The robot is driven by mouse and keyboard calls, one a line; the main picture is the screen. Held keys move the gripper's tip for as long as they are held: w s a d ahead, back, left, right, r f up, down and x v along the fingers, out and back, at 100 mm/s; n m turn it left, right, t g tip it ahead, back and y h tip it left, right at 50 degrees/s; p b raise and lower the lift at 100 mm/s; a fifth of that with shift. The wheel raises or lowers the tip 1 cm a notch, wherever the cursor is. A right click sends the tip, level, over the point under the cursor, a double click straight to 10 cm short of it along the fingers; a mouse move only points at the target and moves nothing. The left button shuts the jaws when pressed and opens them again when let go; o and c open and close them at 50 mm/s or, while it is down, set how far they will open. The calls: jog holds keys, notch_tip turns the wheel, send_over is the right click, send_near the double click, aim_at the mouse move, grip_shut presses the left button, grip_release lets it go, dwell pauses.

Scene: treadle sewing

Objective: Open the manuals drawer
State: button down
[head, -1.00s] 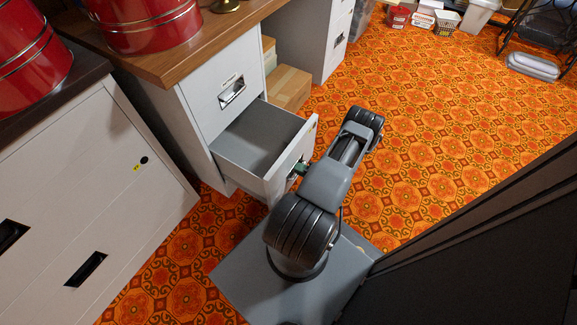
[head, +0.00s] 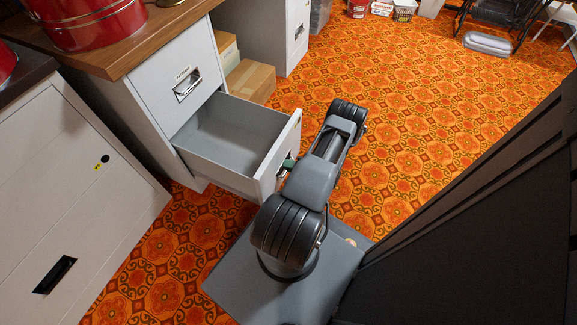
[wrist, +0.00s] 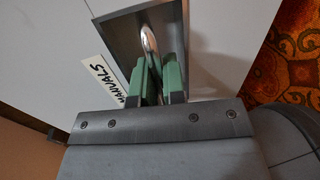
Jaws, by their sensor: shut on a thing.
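The manuals drawer (head: 228,136) is the lower drawer of the white cabinet under the wooden counter. It stands well out of the cabinet, and its grey inside looks empty. In the wrist view its white front (wrist: 215,30) carries a "MANUALS" label (wrist: 103,78) beside a recessed metal handle (wrist: 148,42). My gripper (wrist: 159,72) has green fingers and is shut on that handle. In the head view the gripper (head: 287,166) is at the drawer front, mostly hidden by my arm.
The upper drawer (head: 178,85) of the same cabinet is shut. Cardboard boxes (head: 250,80) stand on the floor behind the open drawer. Another white cabinet (head: 70,190) is at the left, and a dark panel (head: 480,220) is at the right. The patterned floor (head: 430,120) beyond my arm is clear.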

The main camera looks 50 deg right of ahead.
jog(key=c, duration=1.2)
grip_release()
jog(key=p+v, duration=0.3)
jog(key=v, duration=1)
jog(key=shift+s+r, duration=0.1)
jog(key=shift+s, duration=0.3)
jog(key=shift+s, duration=0.1)
